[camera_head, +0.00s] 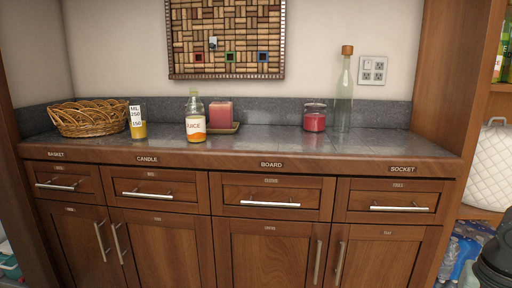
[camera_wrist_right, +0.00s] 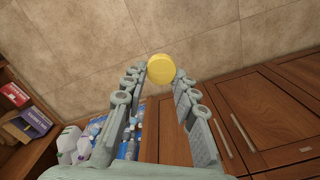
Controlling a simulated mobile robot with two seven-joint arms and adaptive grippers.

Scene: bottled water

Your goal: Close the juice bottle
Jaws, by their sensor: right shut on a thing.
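The juice bottle (camera_head: 195,122), clear with an orange and white label, stands upright on the grey counter (camera_head: 265,143). Its top looks uncapped in the head view, though it is small there. In the right wrist view my right gripper (camera_wrist_right: 160,76) is shut on a round yellow cap (camera_wrist_right: 161,68) at its fingertips. The gripper is away from the bottle, with floor tiles and cabinet doors behind it. My left gripper is in neither view.
A red candle jar (camera_head: 314,118) and tall corked bottle (camera_head: 344,95) stand farther right. Counter front is clear.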

